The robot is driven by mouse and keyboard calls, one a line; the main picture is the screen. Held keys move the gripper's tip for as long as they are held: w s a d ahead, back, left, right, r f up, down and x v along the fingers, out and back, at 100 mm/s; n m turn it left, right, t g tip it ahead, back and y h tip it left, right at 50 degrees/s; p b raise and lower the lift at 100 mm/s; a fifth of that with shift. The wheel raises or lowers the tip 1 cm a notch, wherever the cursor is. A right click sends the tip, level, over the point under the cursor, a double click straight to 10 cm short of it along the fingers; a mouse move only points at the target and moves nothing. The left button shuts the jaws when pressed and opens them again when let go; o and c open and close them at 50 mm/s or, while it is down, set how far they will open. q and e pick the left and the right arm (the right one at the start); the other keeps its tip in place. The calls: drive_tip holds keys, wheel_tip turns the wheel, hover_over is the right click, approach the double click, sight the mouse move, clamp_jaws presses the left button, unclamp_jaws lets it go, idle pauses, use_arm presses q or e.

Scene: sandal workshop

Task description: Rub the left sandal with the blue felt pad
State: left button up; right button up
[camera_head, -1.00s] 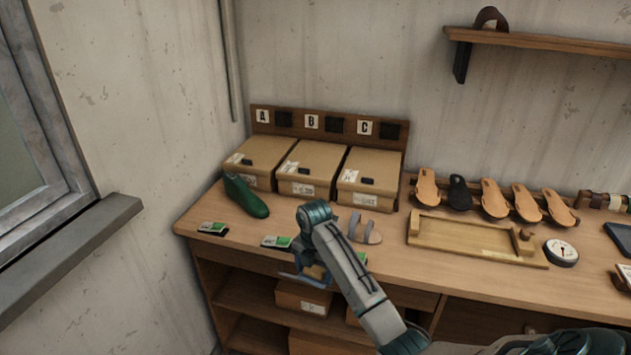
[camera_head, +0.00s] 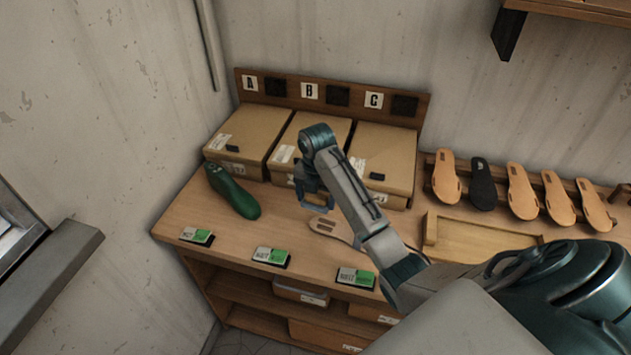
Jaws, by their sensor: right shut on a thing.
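My right gripper (camera_head: 314,196) is over the bench in front of the box marked B, pointing down. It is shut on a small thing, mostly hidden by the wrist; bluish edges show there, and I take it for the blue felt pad. A tan sandal sole (camera_head: 331,229) with dark slots lies on the bench just below and right of the gripper. My forearm hides its right part, and I cannot tell whether it is the left sandal. The gripper appears above it, apart. My left gripper is not in view.
Three cardboard boxes (camera_head: 243,138) stand at the back under A, B and C labels. A green shoe form (camera_head: 233,192) lies left. Green-and-white cards (camera_head: 271,257) lie along the bench's front edge. Several soles (camera_head: 522,190) lean at the back right, behind a wooden tray (camera_head: 431,229).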

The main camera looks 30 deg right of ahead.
sight(317, 222)
drive_tip(key=shift+s+a+f, duration=0.3)
drive_tip(key=shift+s+f, duration=0.05)
drive_tip(key=shift+f, duration=0.2)
drive_tip(key=shift+s+a+f, duration=0.25)
drive_tip(key=shift+s+f, duration=0.1)
drive_tip(key=shift+f, duration=0.2)
drive_tip(key=shift+w+d+f, duration=0.15)
drive_tip(key=shift+f, duration=0.35)
drive_tip(key=shift+w+d+f, duration=0.1)
drive_tip(key=shift+w+f, duration=0.05)
drive_tip(key=shift+f, duration=0.7)
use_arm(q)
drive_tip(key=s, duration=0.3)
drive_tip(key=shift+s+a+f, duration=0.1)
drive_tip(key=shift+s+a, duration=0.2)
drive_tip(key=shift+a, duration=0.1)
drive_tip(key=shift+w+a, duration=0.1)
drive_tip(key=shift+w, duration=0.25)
use_arm(e)
drive_tip(key=shift+f, duration=0.25)
drive_tip(key=shift+f, duration=0.35)
drive_tip(key=shift+s, duration=0.15)
